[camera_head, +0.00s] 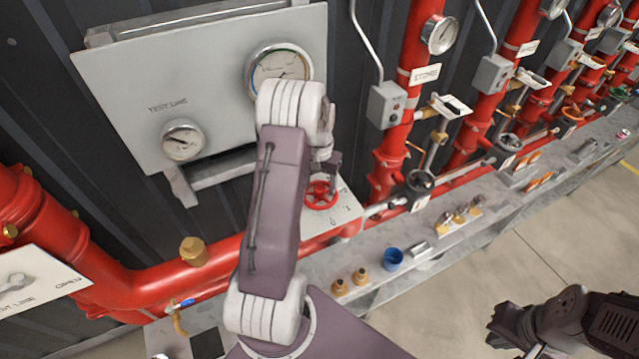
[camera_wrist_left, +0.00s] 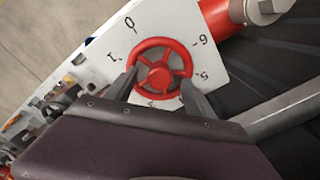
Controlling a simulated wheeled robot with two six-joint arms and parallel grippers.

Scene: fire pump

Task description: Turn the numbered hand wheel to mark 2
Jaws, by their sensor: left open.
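The red hand wheel (camera_head: 321,194) sits on a white plate with printed numbers (camera_head: 343,212), beside the red pipe. In the left wrist view the wheel (camera_wrist_left: 160,65) is seen face on, with 0, 1, 5 and 6 readable around it. A mark below the wheel is partly hidden, and mark 2 cannot be made out. My left gripper (camera_wrist_left: 158,84) is open, with one finger on each side of the wheel's lower part; whether they touch the rim is unclear. In the head view the left gripper (camera_head: 328,162) is just above the wheel. My right gripper (camera_head: 508,328) is at the lower right, away from the wheel.
A grey panel with gauges (camera_head: 200,85) stands behind my left arm. Brass fittings (camera_head: 350,282) and a blue cap (camera_head: 392,258) lie on the grey bench. Red pipes with valves (camera_head: 405,110) run along the wall to the right. The floor at right is clear.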

